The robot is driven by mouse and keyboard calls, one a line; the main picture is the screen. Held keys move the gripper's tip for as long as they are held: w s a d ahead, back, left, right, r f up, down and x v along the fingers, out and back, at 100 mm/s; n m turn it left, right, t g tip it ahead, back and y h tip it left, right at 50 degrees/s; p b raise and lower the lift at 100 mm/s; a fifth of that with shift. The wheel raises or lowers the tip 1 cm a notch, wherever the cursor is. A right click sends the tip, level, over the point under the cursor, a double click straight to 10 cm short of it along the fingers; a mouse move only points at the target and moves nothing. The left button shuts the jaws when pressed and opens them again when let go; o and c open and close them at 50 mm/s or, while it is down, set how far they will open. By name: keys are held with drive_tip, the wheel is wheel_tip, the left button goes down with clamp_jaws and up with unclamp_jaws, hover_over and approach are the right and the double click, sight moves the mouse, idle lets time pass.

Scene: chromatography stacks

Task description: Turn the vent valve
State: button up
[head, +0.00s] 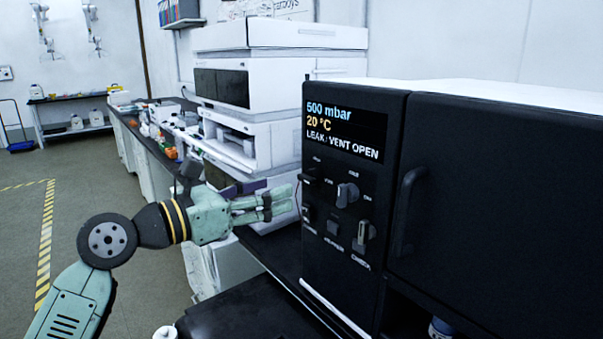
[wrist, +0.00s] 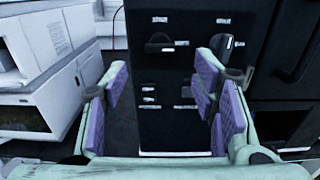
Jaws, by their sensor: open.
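The upper knob (head: 347,194) sits below the display; the lower knob (head: 364,232) sits lower right. Their small labels are too blurred to tell which is the vent valve. My gripper (head: 282,203) is open and empty, left of the panel with its fingers pointing toward it. In the wrist view the purple-padded fingers of my gripper (wrist: 162,84) stand apart before the panel (wrist: 170,115). One dark knob (wrist: 158,44) shows between them; another (wrist: 222,45) is partly hidden behind the right finger.
The display (head: 344,125) reads 500 mbar, 20 °C, LEAK / VENT OPEN. The cabinet's door handle (head: 406,212) sticks out right of the panel. White stacked instruments (head: 250,85) stand behind my gripper. A black bench surface (head: 240,312) lies below.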

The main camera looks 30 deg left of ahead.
sight(303, 180)
drive_tip(key=p+x, duration=0.1)
drive_tip(key=x, duration=0.1)
drive_tip(key=p+x, duration=0.1)
drive_tip(key=x, duration=0.1)
drive_tip(key=p+x, duration=0.1)
drive_tip(key=x, duration=0.1)
drive_tip(key=shift+w+d+r, duration=0.1)
drive_tip(key=shift+r, duration=0.15)
drive_tip(key=shift+w+d+f+p, duration=0.2)
drive_tip(key=shift+w+p, duration=0.1)
drive_tip(key=shift+w, duration=0.4)
drive_tip(key=shift+c, duration=0.3)
drive_tip(key=c, duration=1.1)
